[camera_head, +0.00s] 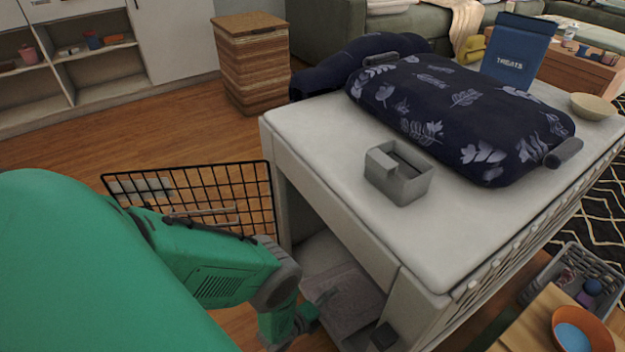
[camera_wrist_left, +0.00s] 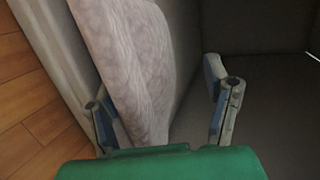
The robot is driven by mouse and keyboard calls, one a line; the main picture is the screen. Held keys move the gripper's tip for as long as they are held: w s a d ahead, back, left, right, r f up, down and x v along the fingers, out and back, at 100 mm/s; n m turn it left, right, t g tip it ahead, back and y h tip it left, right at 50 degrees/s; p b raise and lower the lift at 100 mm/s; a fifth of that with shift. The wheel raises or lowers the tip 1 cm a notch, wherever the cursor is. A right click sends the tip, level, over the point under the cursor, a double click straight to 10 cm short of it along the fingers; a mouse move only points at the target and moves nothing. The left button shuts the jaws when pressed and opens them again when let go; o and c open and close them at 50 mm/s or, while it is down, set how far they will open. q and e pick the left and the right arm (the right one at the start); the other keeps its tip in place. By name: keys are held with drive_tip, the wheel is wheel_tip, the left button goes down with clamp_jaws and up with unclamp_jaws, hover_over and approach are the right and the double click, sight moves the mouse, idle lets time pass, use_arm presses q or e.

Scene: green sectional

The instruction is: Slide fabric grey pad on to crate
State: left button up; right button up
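The crate (camera_head: 300,130) is a white box with a flat top, and its black wire door (camera_head: 225,190) stands open to the left. The grey fabric pad (camera_head: 345,298) lies low in the crate's opening, with part of it hidden inside. In the left wrist view the pad (camera_wrist_left: 130,60) is a pale, patterned fabric strip running between the spread fingers. My left gripper (camera_wrist_left: 158,92) is open at the pad; I cannot tell whether it touches. In the head view the left gripper is mostly hidden behind its green arm. My right gripper is not in view.
On the crate's top are a dark blue leaf-print cushion (camera_head: 450,110), a small grey holder (camera_head: 398,172), a blue treats bag (camera_head: 518,55) and a bowl (camera_head: 592,106). A wicker bin (camera_head: 255,65) stands behind. A toy bin (camera_head: 575,280) and an orange bowl (camera_head: 583,330) are at right.

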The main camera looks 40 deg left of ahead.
use_arm(q)
drive_tip(key=v, duration=1)
drive_tip(key=shift+s, duration=0.2)
drive_tip(key=s+d+r+n+g, duration=0.1)
drive_tip(key=s+r+n+g, duration=0.3)
drive_tip(key=r+n, duration=0.3)
drive_tip(key=s+r+n+g+y+p, duration=0.1)
drive_tip(key=s+r+n+g, duration=0.4)
drive_tip(key=r, duration=0.4)
drive_tip(key=s+d+r+n+g, duration=0.1)
drive_tip(key=s+r+n+g, duration=0.25)
drive_tip(key=r+n, duration=0.4)
wheel_tip(320, 180, up, 17)
drive_tip(key=p, duration=1.7)
drive_tip(key=shift+w+a, duration=0.2)
drive_tip(key=shift+a, duration=0.05)
drive_tip(key=shift+f+g, duration=0.1)
drive_tip(key=shift+g, duration=0.15)
